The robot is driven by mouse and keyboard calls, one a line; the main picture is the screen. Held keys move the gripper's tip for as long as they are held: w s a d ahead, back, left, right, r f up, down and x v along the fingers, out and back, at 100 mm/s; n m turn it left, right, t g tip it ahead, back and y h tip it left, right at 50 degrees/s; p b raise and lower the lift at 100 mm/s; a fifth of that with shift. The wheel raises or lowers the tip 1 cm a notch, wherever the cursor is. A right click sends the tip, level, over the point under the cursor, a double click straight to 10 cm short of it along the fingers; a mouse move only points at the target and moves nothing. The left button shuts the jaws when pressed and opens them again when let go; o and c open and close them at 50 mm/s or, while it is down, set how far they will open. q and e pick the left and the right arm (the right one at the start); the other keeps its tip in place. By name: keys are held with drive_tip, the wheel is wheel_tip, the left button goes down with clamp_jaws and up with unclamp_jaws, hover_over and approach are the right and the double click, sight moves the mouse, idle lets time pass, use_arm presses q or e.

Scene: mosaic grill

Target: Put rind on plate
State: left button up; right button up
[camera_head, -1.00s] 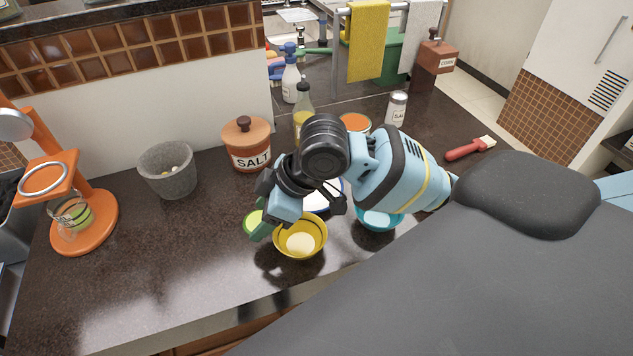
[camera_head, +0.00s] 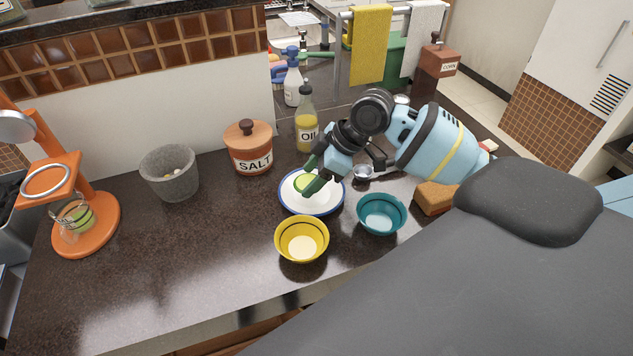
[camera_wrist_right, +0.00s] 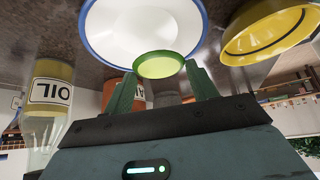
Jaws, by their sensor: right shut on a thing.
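The rind is a small round green piece (camera_head: 307,183), held in my right gripper (camera_head: 314,178). In the right wrist view the rind (camera_wrist_right: 160,65) sits between the green fingertips (camera_wrist_right: 160,80), which are shut on it. The plate (camera_head: 325,208) is white with a blue rim, and the gripper and rind are over it in the head view. The plate (camera_wrist_right: 125,30) also shows in the right wrist view behind the rind. I cannot tell whether the rind touches the plate. My left gripper is not in view.
A yellow bowl (camera_head: 302,239) and a teal bowl (camera_head: 382,214) stand in front of the plate. The oil bottle (camera_head: 306,128), salt pot (camera_head: 251,150) and grey mortar (camera_head: 169,174) stand behind and left. An orange juicer (camera_head: 85,225) is far left. The counter's left-front is clear.

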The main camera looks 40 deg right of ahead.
drive_tip(key=shift+d, duration=0.1)
drive_tip(key=shift+w+d, duration=0.2)
drive_tip(key=shift+d, duration=0.15)
drive_tip(key=shift+d+f, duration=0.15)
drive_tip(key=shift+f, duration=1.65)
drive_tip(key=shift+f, duration=0.15)
drive_tip(key=o, duration=0.7)
drive_tip(key=shift+r, duration=0.3)
drive_tip(key=v, duration=1.1)
drive_tip(key=shift+s+d+r+p, duration=0.2)
drive_tip(key=shift+d+r+p, duration=0.05)
drive_tip(key=shift+p, duration=0.05)
